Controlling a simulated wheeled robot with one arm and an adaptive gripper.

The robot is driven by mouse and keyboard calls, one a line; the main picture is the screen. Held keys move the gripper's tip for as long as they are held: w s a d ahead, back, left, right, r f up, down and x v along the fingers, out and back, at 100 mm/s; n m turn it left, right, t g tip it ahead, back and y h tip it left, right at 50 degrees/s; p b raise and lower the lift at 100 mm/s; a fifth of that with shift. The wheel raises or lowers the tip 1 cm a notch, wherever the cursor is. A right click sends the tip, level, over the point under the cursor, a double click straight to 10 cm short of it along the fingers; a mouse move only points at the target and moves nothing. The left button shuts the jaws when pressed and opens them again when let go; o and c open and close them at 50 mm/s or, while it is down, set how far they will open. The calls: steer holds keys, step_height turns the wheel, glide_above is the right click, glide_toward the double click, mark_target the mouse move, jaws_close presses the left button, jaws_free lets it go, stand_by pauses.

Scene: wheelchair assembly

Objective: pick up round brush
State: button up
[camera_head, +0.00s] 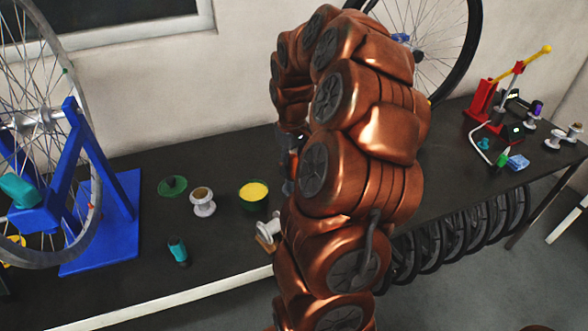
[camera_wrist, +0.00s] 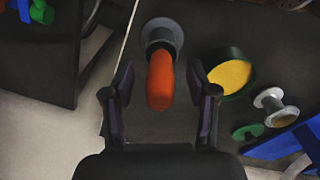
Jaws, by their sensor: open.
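The round brush (camera_wrist: 160,68), with an orange handle and a grey round base, shows in the wrist view, its handle pointing towards my gripper. My gripper (camera_wrist: 161,82) is open, with one dark finger on each side of the handle in the picture. A gap shows between each finger and the handle, and I cannot tell how far the handle reaches in depth between them. In the head view my copper-coloured arm hides the brush and most of the gripper.
A green bowl with yellow contents (camera_wrist: 230,76) stands close right of the brush in the wrist view. A silver hub (camera_wrist: 275,107) and a green disc (camera_wrist: 248,131) lie beyond it. In the head view, a blue wheel stand (camera_head: 115,210) occupies the dark table's (camera_head: 225,240) left side.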

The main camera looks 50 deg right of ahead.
steer(key=shift+f, duration=0.1)
steer(key=shift+c, duration=0.4)
jaws_close()
step_height(320, 180, up, 10)
steer(key=shift+r+b, duration=0.1)
steer(key=shift+b, duration=0.65)
